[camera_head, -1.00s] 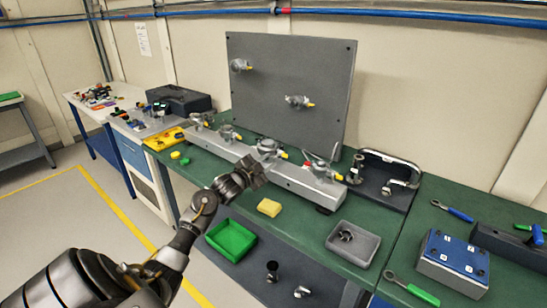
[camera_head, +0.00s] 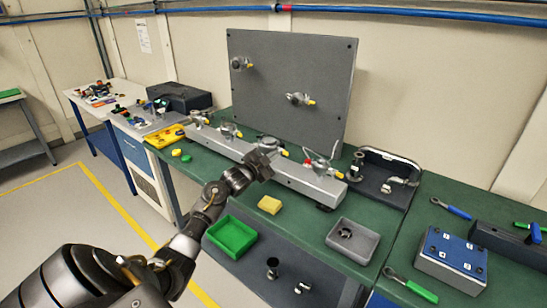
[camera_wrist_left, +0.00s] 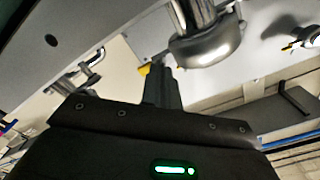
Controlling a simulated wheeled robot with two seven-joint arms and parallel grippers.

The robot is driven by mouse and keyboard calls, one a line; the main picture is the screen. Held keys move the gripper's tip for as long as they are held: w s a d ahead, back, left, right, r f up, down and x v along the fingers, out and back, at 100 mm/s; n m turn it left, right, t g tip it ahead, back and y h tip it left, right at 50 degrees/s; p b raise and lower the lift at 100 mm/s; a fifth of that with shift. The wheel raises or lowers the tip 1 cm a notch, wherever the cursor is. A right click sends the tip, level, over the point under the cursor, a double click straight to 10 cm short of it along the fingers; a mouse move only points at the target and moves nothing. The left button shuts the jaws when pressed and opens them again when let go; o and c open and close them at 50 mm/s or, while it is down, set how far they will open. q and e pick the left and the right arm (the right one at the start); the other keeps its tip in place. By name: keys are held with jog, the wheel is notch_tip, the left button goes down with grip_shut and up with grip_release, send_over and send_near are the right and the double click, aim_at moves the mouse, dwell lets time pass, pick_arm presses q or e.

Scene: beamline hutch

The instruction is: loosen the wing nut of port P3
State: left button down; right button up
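Several clamped ports with wing nuts sit along a grey rail (camera_head: 301,183) on the green bench. No label P3 is readable. My left gripper (camera_head: 262,161) is at the front of the rail, just below the third port from the left (camera_head: 267,142), and partly covers it. In the left wrist view a rounded metal clamp or flange (camera_wrist_left: 207,42) hangs close beyond the dark finger part of my left gripper (camera_wrist_left: 161,88), with a small yellow tip beside it. I cannot tell whether the fingers touch anything or how far apart they are. My right gripper is out of view.
An upright grey panel (camera_head: 290,85) with two more fittings stands behind the rail. A fourth port (camera_head: 320,163) with a red part is to the right. A yellow block (camera_head: 270,204), green tray (camera_head: 231,236) and grey tray (camera_head: 353,241) lie in front.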

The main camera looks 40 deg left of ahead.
pick_arm(q)
jog(key=n+p, duration=0.2)
jog(key=n, duration=0.1)
jog(key=shift+r, duration=0.2)
jog(key=shift+a+f+n+p, duration=0.1)
jog(key=shift+a+n+p, duration=0.05)
jog(key=shift+n+p, duration=1.55)
jog(key=shift+n, duration=0.5)
jog(key=c, duration=1.6)
grip_release()
jog(key=shift+c, duration=0.2)
jog(key=shift+b, duration=0.3)
